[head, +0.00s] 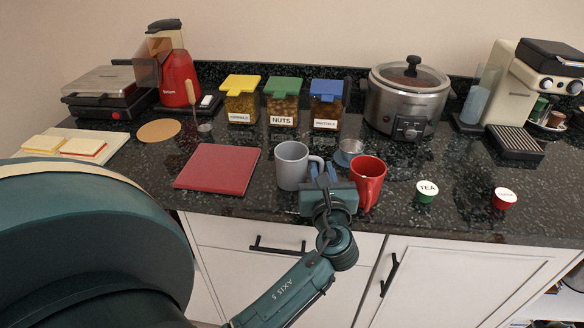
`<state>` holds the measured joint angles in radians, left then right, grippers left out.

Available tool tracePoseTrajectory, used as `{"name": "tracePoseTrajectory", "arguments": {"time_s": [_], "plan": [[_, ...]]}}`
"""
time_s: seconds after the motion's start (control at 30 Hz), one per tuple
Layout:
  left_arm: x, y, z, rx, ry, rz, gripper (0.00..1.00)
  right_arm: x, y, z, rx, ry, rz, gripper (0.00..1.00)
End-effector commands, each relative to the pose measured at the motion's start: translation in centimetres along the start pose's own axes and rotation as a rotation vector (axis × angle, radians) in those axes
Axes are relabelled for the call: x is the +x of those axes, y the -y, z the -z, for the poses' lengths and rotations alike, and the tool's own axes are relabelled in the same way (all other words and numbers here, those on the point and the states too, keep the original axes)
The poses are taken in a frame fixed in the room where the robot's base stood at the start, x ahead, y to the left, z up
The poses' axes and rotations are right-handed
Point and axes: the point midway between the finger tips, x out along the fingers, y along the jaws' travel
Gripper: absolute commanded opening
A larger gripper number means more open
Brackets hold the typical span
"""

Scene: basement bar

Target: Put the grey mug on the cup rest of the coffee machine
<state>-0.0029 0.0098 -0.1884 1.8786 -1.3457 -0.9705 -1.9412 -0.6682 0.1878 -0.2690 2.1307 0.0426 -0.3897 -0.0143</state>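The grey mug (291,168) stands upright on the dark counter, its handle turned right. My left gripper (322,172) comes from below and is close to that handle. Its two fingertips show apart, one on either side of the handle's outer part; contact cannot be made out. The cream coffee machine (507,88) stands at the far right. Its dark, slatted cup rest (516,143) juts out in front and is bare. My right gripper is not in view.
A red mug (367,180) stands just right of my gripper. A slow cooker (407,96) stands behind; a red board (218,168) lies left.

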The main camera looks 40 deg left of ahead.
Motion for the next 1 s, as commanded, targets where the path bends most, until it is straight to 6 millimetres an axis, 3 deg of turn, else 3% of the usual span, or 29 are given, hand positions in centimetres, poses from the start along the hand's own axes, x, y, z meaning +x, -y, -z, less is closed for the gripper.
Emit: {"name": "tracePoseTrajectory", "arguments": {"time_s": [0.1, 0.37, 0.87, 1.0], "plan": [[-0.01, 0.01, 0.00, 0.000, 0.000, 0.000, 0.20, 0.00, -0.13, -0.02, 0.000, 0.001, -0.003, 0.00], [0.01, 0.01, 0.01, 0.000, 0.000, 0.001, 0.00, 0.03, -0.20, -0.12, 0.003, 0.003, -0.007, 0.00], [0.03, 0.01, -0.10, 0.000, 0.002, 0.001, 0.00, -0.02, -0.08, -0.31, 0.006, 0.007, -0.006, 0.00], [0.05, 0.03, -0.95, -0.002, 0.003, 0.000, 0.00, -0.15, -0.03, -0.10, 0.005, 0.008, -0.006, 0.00]]}}
